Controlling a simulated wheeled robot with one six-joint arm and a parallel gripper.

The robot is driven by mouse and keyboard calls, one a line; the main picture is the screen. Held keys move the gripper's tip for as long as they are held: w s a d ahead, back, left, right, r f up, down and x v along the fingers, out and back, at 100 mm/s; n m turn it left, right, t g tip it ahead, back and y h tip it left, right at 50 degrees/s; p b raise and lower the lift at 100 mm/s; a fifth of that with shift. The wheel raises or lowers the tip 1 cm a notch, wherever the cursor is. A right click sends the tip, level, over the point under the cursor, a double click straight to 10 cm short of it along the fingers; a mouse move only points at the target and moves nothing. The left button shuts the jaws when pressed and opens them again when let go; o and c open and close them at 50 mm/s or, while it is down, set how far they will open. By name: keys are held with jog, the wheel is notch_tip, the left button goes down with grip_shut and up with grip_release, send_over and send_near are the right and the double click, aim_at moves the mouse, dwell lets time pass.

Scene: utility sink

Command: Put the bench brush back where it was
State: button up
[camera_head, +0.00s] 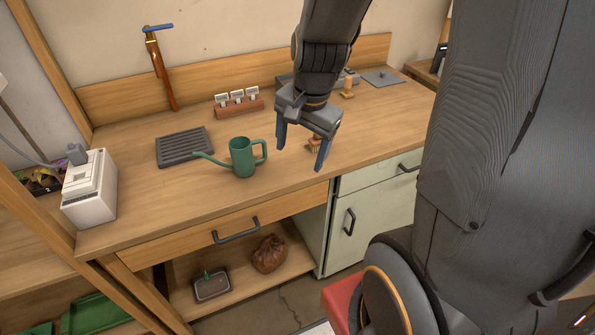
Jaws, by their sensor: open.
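My gripper (301,154) is open above the right half of the wooden bench top, pointing down, with its two blue fingers apart. A small brown wooden object (313,146) lies on the bench behind and beside the right finger, partly hidden by it. It may be the bench brush, but too little shows to be sure. No contact between it and the fingers can be made out. An upright wooden-handled piece (347,88) stands farther back on the bench, right of my arm.
A green watering can (242,158) stands close left of my gripper. Beyond are a dark slotted tray (185,147), a block with white tags (238,103) and a grey plate (383,78). A white box (91,189) stands at the left end. The bench's front right is clear.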

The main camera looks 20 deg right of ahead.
jog(key=s+a+n, duration=0.3)
jog(key=s+n, duration=0.3)
jog(key=n, duration=0.5)
jog(key=shift+s+a+f+g, duration=0.2)
jog(key=shift+a+g, duration=0.05)
jog(key=shift+g, duration=0.15)
jog(key=shift+f, duration=0.1)
